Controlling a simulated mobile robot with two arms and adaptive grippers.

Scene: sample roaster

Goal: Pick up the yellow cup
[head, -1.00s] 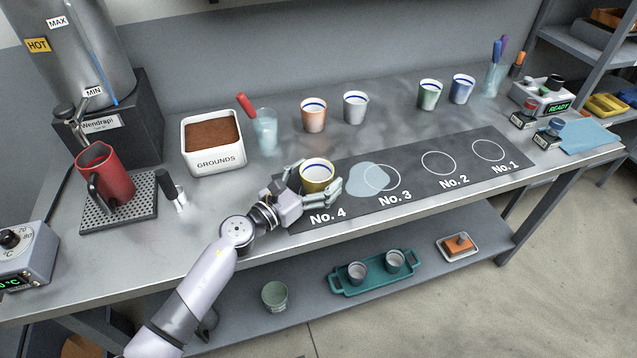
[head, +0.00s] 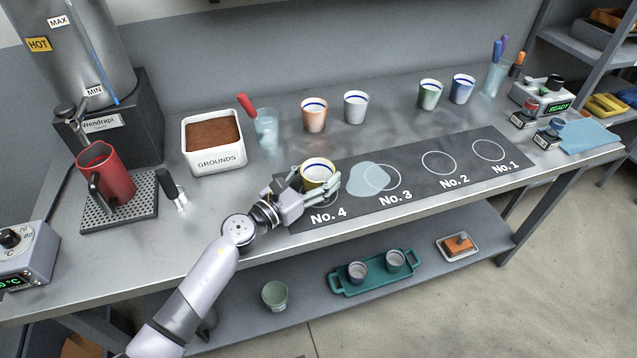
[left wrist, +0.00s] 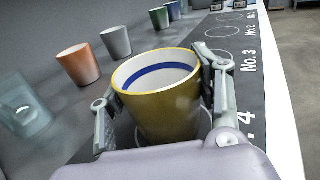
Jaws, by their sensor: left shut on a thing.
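The yellow cup (head: 318,172) stands upright over the No. 4 spot of the dark mat (head: 410,172). It has a white inside with a blue band. In the left wrist view the cup (left wrist: 165,105) sits between the two fingers. My left gripper (head: 318,182) is shut on the cup, with one finger on each side. In the left wrist view the gripper (left wrist: 160,92) touches the cup's walls. The cup's lower part is partly hidden by the gripper. I cannot tell whether its base rests on the mat. My right gripper is not in view.
A pale blue puddle (head: 368,178) lies beside No. 3. A grounds bin (head: 214,158) and a clear beaker (head: 266,130) are to the left.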

